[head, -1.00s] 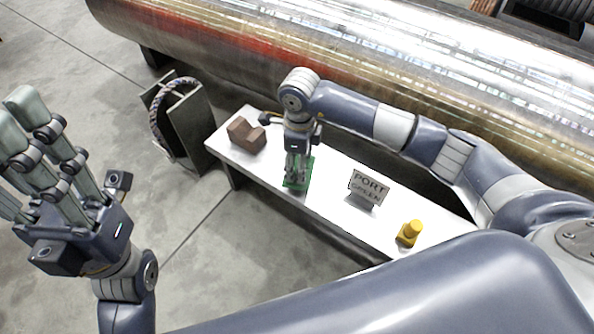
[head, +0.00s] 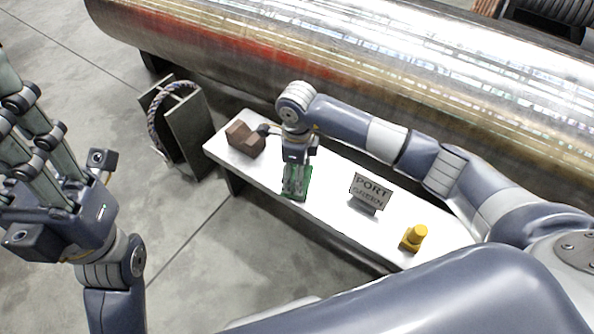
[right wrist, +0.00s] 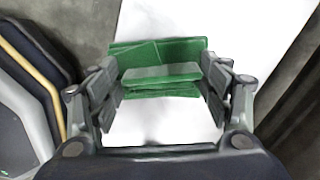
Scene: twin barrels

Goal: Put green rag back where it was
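The green rag (head: 300,194) lies folded on the white bench (head: 330,214), left of the PORT GREEN sign (head: 370,191). My right gripper (head: 294,190) points down over the rag, with its fingertips at it. In the right wrist view the rag (right wrist: 155,53) shows between the two widely spaced fingers of the right gripper (right wrist: 162,88). The fingers stand at the rag's sides; whether they touch it I cannot tell. My left gripper (head: 28,135) is raised at the left, open and empty, with its fingertips partly out of frame.
A brown notched block (head: 245,139) stands at the bench's left end. A yellow stepped piece (head: 414,238) stands near its right end. A grey holder with a rope handle (head: 178,125) is on the floor. A large metal barrel (head: 330,60) lies behind the bench.

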